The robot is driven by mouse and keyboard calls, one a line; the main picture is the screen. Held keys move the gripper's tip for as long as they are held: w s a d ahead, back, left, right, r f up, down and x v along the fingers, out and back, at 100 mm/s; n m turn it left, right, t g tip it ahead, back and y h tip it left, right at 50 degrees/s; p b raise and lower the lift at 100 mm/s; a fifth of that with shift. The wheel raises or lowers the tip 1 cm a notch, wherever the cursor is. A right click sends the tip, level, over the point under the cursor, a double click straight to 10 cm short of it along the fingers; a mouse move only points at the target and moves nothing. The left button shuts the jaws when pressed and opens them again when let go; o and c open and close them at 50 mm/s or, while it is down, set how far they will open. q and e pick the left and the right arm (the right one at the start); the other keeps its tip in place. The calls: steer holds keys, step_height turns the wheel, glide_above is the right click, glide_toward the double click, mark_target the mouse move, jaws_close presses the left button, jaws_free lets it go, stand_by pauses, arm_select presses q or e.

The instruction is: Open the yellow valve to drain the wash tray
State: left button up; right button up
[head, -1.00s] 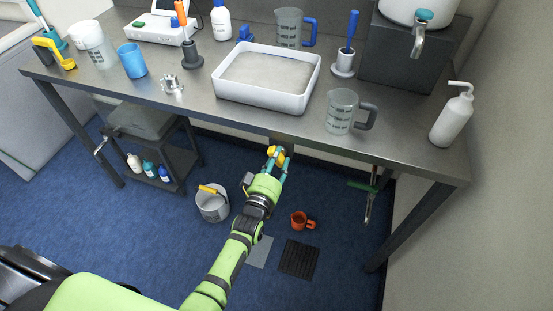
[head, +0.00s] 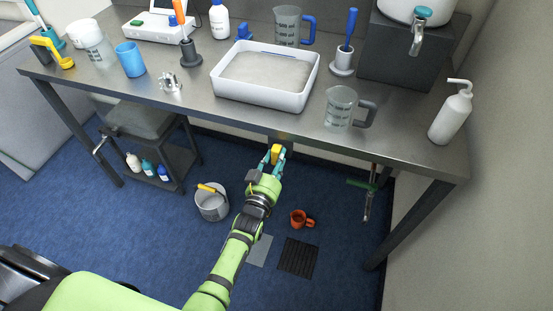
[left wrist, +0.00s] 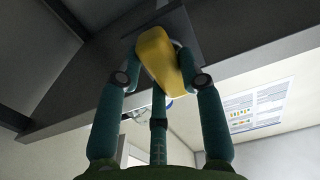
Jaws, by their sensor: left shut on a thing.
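The white wash tray (head: 265,98) stands on the steel table and holds cloudy grey liquid. The yellow valve handle (head: 276,152) is under the table's front edge, below the tray. My left gripper (head: 277,155) has its teal fingers shut on the handle. In the left wrist view the yellow handle (left wrist: 161,58) sits between the fingers, just under the table's dark underside. The valve body and outlet are mostly hidden. My right gripper is not in view.
A dark grating (head: 298,259) lies beside my left arm. A measuring jug (head: 340,107) and white wash bottle (head: 452,115) stand near the table's front right.

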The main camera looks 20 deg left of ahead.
arm_select(q)
steer(key=shift+f, duration=0.1)
stand_by(0.3)
steer(key=o, duration=1.2)
steer(key=shift+c, duration=0.2)
steer(key=s, duration=1.2)
steer(key=shift+a, duration=0.2)
